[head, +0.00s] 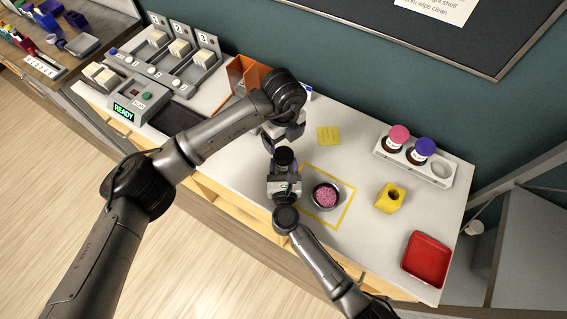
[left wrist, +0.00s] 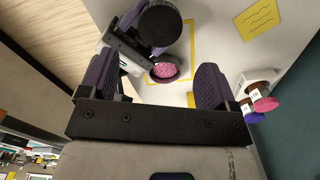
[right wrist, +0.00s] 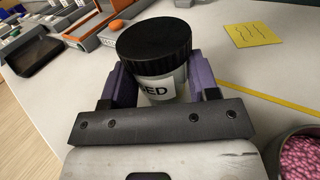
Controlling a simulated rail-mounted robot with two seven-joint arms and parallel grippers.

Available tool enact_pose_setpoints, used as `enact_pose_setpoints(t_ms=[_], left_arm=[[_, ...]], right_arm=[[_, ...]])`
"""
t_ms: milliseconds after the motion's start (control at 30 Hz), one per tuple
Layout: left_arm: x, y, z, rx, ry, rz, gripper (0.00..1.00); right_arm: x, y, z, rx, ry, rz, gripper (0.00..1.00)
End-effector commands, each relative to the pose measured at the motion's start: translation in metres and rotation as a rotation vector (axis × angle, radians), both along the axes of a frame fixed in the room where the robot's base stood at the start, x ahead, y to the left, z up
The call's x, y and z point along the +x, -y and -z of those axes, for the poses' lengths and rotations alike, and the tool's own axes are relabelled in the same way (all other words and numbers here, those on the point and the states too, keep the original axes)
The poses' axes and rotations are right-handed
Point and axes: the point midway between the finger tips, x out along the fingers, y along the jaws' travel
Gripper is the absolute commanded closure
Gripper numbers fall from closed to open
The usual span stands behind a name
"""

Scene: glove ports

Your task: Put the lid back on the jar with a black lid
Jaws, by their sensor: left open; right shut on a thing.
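The jar (right wrist: 162,85) is pale with a label of which "ED" is readable. Its black lid (right wrist: 153,45) sits on top of it and looks level; whether it is screwed tight I cannot tell. The lid also shows in the head view (head: 284,156) and the left wrist view (left wrist: 160,24). My right gripper (head: 284,182) is shut on the jar's body, below the lid, left of the bowl. My left gripper (head: 284,139) is open and empty, close to the lid on its far side and apart from it.
A bowl of pink grains (head: 326,195) stands inside a yellow taped square (head: 345,209). A rack (head: 450,175) holds jars with pink and purple lids. An orange bin (head: 240,75) stands behind my left arm.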

Motion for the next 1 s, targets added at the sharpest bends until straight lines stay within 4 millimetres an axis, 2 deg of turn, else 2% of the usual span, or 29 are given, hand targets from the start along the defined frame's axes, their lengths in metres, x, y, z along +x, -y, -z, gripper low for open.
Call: enact_pose_setpoints(t_ms=[167, 600, 800, 1000], left_arm=[[-0.001, 0.000, 0.008, 0.000, -0.003, 0.001, 0.17], [-0.001, 0.000, 0.063, 0.000, -0.002, 0.002, 0.17], [0.000, 0.000, 0.077, 0.001, -0.001, 0.001, 0.17], [0.000, 0.000, 0.080, 0.000, 0.000, 0.002, 0.17]], right_arm=[[0.000, 0.000, 0.000, 0.000, 0.001, 0.000, 1.00], [0.000, 0.000, 0.000, 0.000, 0.001, 0.000, 1.00], [0.000, 0.000, 0.000, 0.000, 0.001, 0.000, 1.00], [0.000, 0.000, 0.000, 0.000, 0.001, 0.000, 1.00]])
